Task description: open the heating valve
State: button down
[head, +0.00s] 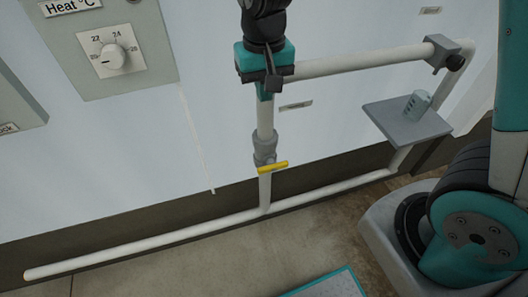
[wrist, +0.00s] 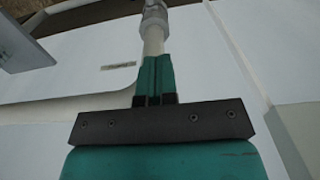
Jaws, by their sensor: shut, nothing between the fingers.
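A valve with a grey body (head: 264,146) sits on the white vertical pipe (head: 265,118) in the head view. Its yellow handle (head: 274,167) lies roughly crosswise to the pipe. The grey body also shows at the top edge of the wrist view (wrist: 154,16), but the yellow handle cannot be made out there. My teal gripper (head: 265,93) is above the valve in the head view, in front of the pipe's upper part. Its fingers point down towards the valve, apart from it. In the wrist view my gripper (wrist: 154,62) has its fingers together, holding nothing.
A panel marked "Heat °C" with a white dial (head: 114,57) is at upper left. A grey shelf (head: 388,122) bears a small grey-teal cylinder (head: 417,103) at right. A horizontal white pipe (head: 365,60) and a low floor pipe (head: 150,246) frame the valve. A small label (head: 295,106) is illegible.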

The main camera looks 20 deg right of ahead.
aim_at(264, 168)
dwell(0.3)
notch_tip(264, 168, down, 24)
jog(key=shift+f+b, duration=0.1)
jog(key=shift+b, duration=0.45)
